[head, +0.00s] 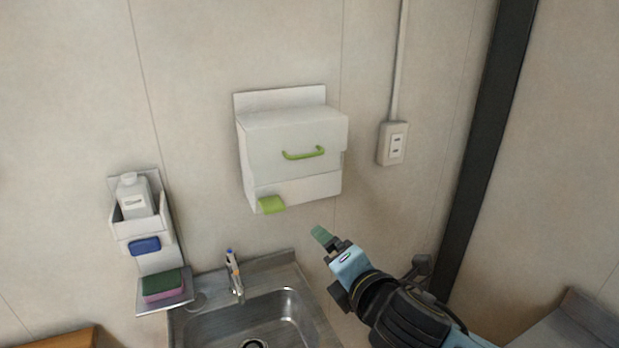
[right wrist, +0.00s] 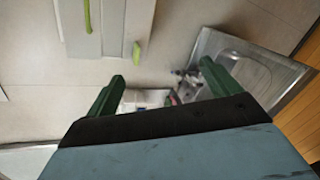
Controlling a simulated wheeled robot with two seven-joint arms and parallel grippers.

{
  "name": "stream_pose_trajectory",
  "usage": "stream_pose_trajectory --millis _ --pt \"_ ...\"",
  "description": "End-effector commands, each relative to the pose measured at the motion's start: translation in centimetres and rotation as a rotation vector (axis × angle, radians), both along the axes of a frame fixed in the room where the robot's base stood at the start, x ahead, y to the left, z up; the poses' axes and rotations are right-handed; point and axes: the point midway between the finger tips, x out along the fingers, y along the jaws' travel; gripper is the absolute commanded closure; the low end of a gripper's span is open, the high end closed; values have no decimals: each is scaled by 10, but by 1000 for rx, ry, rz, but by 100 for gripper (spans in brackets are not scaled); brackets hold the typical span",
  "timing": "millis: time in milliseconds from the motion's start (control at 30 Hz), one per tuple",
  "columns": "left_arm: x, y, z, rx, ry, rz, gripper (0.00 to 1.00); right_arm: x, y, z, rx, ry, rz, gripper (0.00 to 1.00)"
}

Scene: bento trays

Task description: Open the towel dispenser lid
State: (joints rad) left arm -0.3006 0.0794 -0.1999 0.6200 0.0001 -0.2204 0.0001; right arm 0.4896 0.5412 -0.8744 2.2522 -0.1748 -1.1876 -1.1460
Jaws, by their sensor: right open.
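The white towel dispenser (head: 285,155) is fixed to the wall. Its front lid (head: 290,135) looks closed and carries a green bar handle (head: 303,154). A piece of green towel (head: 271,204) hangs at the lower left of the dispenser. My right gripper (head: 320,236) is below and to the right of the dispenser, apart from it. In the right wrist view its two green fingers (right wrist: 165,85) are spread with nothing between them, and the dispenser (right wrist: 112,25) shows at the top with the green handle (right wrist: 87,15). My left gripper is not in view.
A metal sink (head: 255,318) with a faucet (head: 234,275) lies below the dispenser. A wall rack (head: 150,230) at left holds a white bottle (head: 134,195) and sponges (head: 162,283). A wall outlet (head: 393,143) is right of the dispenser. The wall around the dispenser is mostly bare.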

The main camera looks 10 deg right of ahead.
Motion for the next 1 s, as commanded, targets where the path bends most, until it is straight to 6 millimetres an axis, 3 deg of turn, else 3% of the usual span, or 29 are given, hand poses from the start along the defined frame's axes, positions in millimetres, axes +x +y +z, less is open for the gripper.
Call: stream_pose_trajectory --millis 33,200,400,667,1000 --pt "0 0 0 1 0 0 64 13 0 19 -141 -100 50 11" --pt "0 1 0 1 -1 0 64 40 -1 63 -566 -357 167 11" --pt "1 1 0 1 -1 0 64 58 -9 92 -886 -521 213 11" --pt "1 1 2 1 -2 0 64 73 -8 100 -975 -563 222 11" --pt "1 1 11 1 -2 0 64 126 9 101 -971 -561 220 11"
